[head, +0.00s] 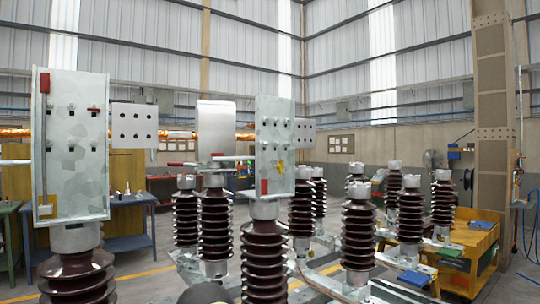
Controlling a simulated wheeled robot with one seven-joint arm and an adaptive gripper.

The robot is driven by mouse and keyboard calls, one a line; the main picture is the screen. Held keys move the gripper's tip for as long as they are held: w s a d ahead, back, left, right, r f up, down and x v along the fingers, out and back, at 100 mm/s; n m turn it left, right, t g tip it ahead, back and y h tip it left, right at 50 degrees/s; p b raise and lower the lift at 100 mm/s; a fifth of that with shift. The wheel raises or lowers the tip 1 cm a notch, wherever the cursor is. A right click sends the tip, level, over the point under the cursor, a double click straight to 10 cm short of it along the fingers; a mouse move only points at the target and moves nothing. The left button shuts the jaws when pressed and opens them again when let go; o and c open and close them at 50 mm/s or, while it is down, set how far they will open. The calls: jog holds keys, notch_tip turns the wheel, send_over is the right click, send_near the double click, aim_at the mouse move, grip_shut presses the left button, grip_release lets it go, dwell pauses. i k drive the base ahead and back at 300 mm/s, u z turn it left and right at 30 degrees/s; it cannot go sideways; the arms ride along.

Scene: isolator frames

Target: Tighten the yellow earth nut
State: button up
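A small yellow part (280,167) shows near the lower edge of the middle upright galvanised plate (273,148), above a red block (264,187). Another small yellow part (45,210) sits at the lower left corner of the left galvanised plate (74,185). Both are too small to tell whether either is the earth nut, or how tight it is. The plates stand on brown ribbed insulators. My gripper cannot be made out. A dark rounded shape at the bottom centre edge may be part of my arm.
Left and middle insulators (265,262) stand close in front. More insulators (360,240) stand on metal frames behind and to the right. A blue workbench (130,201) is at the left, a yellow cart (468,240) at the right. Grey floor shows between the left and middle insulators.

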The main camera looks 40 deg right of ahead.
aim_at(279, 166)
jog(key=z, duration=1.25)
